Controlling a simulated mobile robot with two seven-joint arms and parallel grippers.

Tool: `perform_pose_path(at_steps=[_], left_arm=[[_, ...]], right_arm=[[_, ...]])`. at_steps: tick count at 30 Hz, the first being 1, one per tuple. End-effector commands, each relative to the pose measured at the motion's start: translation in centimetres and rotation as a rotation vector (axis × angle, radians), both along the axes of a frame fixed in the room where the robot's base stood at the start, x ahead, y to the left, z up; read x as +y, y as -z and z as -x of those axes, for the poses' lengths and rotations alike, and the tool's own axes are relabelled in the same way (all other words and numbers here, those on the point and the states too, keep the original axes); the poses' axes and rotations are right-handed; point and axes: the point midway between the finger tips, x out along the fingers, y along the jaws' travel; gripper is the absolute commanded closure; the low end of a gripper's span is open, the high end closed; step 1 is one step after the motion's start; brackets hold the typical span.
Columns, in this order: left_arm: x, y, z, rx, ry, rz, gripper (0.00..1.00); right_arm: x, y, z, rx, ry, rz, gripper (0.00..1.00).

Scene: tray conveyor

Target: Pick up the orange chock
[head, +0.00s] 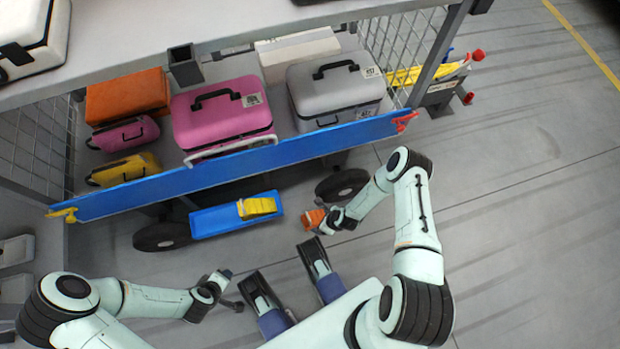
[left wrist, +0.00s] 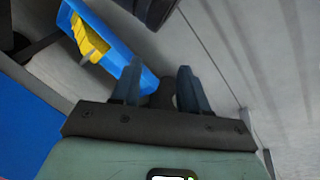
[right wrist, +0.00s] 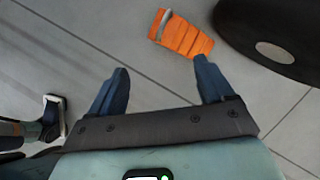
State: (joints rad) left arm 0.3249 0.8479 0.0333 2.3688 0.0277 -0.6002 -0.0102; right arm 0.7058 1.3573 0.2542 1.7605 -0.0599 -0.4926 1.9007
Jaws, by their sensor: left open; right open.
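The orange chock (head: 311,219) lies on the grey floor just left of my right gripper (head: 325,224), near the cart's right wheel. In the right wrist view the ribbed orange chock (right wrist: 182,36) lies beyond the fingertips, nearer the right finger. My right gripper (right wrist: 161,68) is open, with nothing between its fingers; whether the right fingertip touches the chock, I cannot tell. My left gripper (head: 233,290) is open and away from the orange chock. The left wrist view also shows it open and empty (left wrist: 160,72).
A blue tray (head: 210,224) holds a yellow chock (head: 258,207) below the cart. A blue bar (head: 230,166) closes the shelf of cases. Black wheels (head: 342,185) (head: 162,237) stand on the floor. Open floor (head: 520,220) extends to the right.

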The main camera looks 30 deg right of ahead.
Motion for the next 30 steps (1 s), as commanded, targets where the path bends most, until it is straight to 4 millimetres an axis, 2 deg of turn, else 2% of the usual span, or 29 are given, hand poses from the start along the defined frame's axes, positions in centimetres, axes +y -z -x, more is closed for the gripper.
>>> perform_pose_path(at_steps=[4, 12, 22, 30], left_arm=[[0.3, 1.7, 1.4, 0.048, -0.003, 0.001, 0.56], [0.8, 5.2, 5.3, 0.182, -0.011, 0.009, 0.56], [1.1, 6.6, 7.6, 0.256, -0.017, 0.012, 0.56], [1.6, 8.7, 11.4, 0.383, -0.031, 0.022, 0.56]], right_arm=[[0.3, 2.1, -0.7, 0.002, 0.026, -0.007, 0.19], [1.1, 6.5, -2.3, 0.002, 0.023, -0.006, 0.19], [1.4, 8.5, -3.2, 0.002, 0.021, -0.005, 0.19], [1.8, 11.7, -4.6, 0.002, 0.020, -0.006, 0.19]])
